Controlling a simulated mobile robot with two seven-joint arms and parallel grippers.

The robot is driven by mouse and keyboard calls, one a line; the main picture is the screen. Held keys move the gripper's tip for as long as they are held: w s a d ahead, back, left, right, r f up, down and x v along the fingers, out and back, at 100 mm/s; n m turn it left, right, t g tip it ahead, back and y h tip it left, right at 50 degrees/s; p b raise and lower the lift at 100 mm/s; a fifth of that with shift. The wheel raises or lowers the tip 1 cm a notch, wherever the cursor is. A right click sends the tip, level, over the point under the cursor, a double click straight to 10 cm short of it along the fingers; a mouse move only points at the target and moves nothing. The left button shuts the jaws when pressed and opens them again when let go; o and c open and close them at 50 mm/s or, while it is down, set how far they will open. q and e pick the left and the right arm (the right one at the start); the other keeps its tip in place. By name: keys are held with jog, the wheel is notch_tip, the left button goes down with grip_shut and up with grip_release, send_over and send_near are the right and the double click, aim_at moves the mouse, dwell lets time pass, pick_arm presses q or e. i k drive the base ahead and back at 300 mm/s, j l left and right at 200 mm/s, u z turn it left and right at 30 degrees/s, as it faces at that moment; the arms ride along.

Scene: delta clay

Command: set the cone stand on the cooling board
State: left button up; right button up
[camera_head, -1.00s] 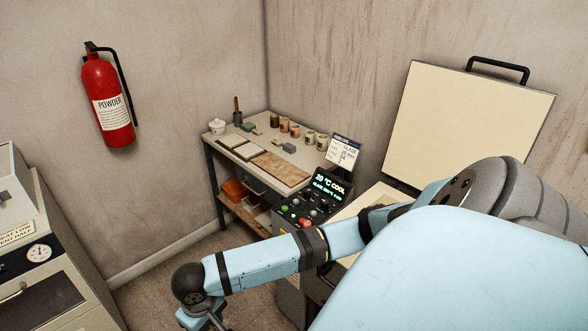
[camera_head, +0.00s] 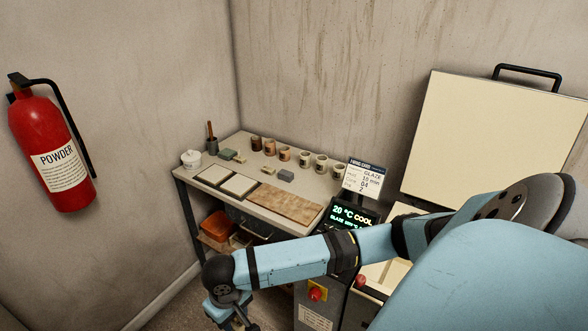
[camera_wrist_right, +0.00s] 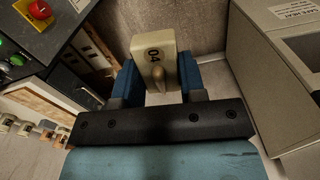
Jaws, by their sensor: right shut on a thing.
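My right gripper (camera_wrist_right: 158,82) is shut on the cone stand (camera_wrist_right: 153,54), a small beige block marked 04 with a rounded peg, held between its blue fingers. In the head view my right gripper (camera_head: 228,312) hangs at the lower edge, partly cut off, and the cone stand cannot be made out there. The cooling board appears to be the mottled brown board (camera_head: 285,203) lying flat at the front of the worktable, apart from the gripper. My left gripper is in neither view now.
The worktable (camera_head: 262,171) carries two pale tiles, several cups, small grey blocks and a white lidded jar (camera_head: 191,159). The control box (camera_head: 347,216) and open kiln lid (camera_head: 486,145) stand right of it. A fire extinguisher (camera_head: 55,150) hangs at left.

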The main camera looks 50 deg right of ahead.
aim_at(284, 202)
jog(key=i+l+z, duration=0.1)
jog(key=i+z, duration=0.25)
jog(key=i, duration=0.15)
jog(key=i+z, duration=0.4)
jog(key=i+j+z, duration=0.35)
jog(key=i, duration=0.2)
jog(key=l, duration=0.1)
